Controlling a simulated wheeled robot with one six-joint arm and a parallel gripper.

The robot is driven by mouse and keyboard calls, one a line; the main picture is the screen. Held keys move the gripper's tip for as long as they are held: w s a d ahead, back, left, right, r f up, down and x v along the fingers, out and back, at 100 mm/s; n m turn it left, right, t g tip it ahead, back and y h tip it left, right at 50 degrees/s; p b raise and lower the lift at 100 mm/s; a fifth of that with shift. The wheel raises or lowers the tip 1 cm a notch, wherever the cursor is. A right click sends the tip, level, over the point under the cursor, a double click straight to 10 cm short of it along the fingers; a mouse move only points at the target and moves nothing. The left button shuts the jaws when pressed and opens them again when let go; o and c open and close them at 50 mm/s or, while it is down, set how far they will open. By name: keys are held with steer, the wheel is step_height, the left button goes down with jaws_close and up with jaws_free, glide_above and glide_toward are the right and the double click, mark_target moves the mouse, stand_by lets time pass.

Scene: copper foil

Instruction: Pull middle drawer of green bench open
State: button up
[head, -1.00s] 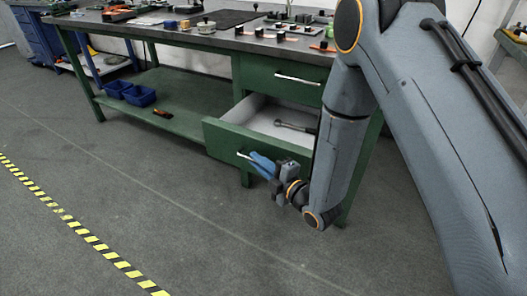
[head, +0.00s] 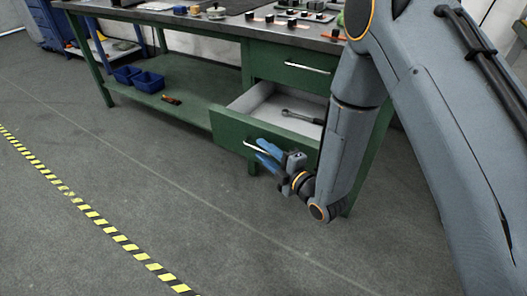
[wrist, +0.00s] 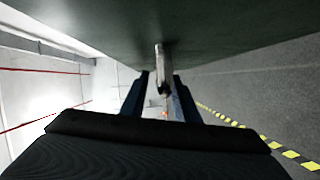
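The green bench (head: 196,101) has an open green drawer (head: 228,133) below a shut upper drawer (head: 262,63). The open drawer has a pale inside, and a wrench (head: 297,115) lies in it. The drawer's pale bar handle (head: 247,145) is on its front; it also shows in the wrist view (wrist: 161,70). My gripper (head: 260,150) is at the handle, its blue fingers spread apart. In the wrist view my gripper (wrist: 161,88) has a finger on each side of the handle, with gaps between. My arm hides the drawer's right end.
Two blue bins (head: 149,81) and a small orange-black tool (head: 172,99) are on the bench's lower shelf. Several small parts lie on the benchtop. A yellow-black floor stripe (head: 100,228) runs at the left. The grey floor (head: 190,200) before the bench is clear.

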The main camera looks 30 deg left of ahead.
steer(key=v, duration=0.7)
steer(key=shift+d, duration=0.25)
steer(key=shift+s, duration=0.15)
